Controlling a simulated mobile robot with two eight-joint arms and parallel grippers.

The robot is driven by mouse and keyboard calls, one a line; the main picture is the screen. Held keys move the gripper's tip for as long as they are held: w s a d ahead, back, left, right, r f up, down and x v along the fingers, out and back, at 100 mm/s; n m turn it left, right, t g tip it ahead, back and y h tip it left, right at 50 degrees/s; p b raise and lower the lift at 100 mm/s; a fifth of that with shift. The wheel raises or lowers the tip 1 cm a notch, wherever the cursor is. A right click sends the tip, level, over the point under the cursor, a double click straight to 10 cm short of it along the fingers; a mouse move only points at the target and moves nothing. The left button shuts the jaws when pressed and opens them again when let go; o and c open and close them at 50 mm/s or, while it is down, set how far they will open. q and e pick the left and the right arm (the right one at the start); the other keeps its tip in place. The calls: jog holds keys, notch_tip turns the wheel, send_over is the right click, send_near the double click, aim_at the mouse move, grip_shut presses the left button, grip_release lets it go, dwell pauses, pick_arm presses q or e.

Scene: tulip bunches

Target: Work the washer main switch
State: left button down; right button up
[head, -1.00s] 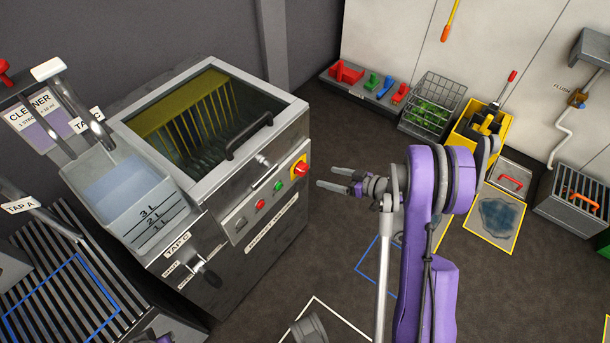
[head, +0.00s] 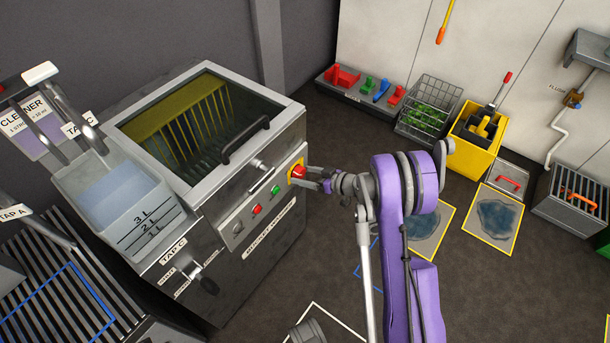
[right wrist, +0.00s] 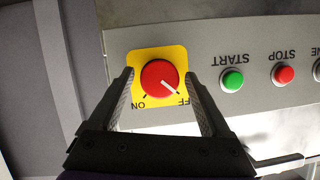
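The washer (head: 240,240) stands at the left with its control panel facing my right arm. Its main switch is a red knob on a yellow plate (head: 299,171), at the panel's right end. In the right wrist view the red knob (right wrist: 160,78) has a white mark pointing toward the OFF label, which is partly covered by a finger. My right gripper (head: 314,179) is at the switch, with open fingers either side of the knob. In the right wrist view the fingers (right wrist: 162,90) show a gap from the knob; contact cannot be seen. My left gripper is not in view.
A green START button (right wrist: 232,80) and a red STOP button (right wrist: 283,74) sit beside the switch. A yellow bucket (head: 478,135), a wire basket (head: 430,105) and trays line the back wall. The floor at the lower right is mostly clear.

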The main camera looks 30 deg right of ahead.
jog(key=c, duration=1.2)
jog(key=m+y+b, duration=0.1)
jog(key=m+y, duration=0.1)
jog(key=shift+d+f+m+g+b, duration=0.1)
jog(key=shift+f+m+g+b, duration=0.05)
jog(key=shift+m+g+b, duration=0.2)
jog(key=m+y+b, duration=0.2)
jog(key=m, duration=0.2)
jog(key=shift+w+f, duration=0.1)
jog(key=m+t+y+b, duration=0.1)
jog(key=m+y+b, duration=0.1)
jog(key=m, duration=0.2)
jog(key=shift+m+t+y+b, duration=0.45)
jog(key=shift+m+b, duration=0.5)
jog(key=shift+m, duration=0.7)
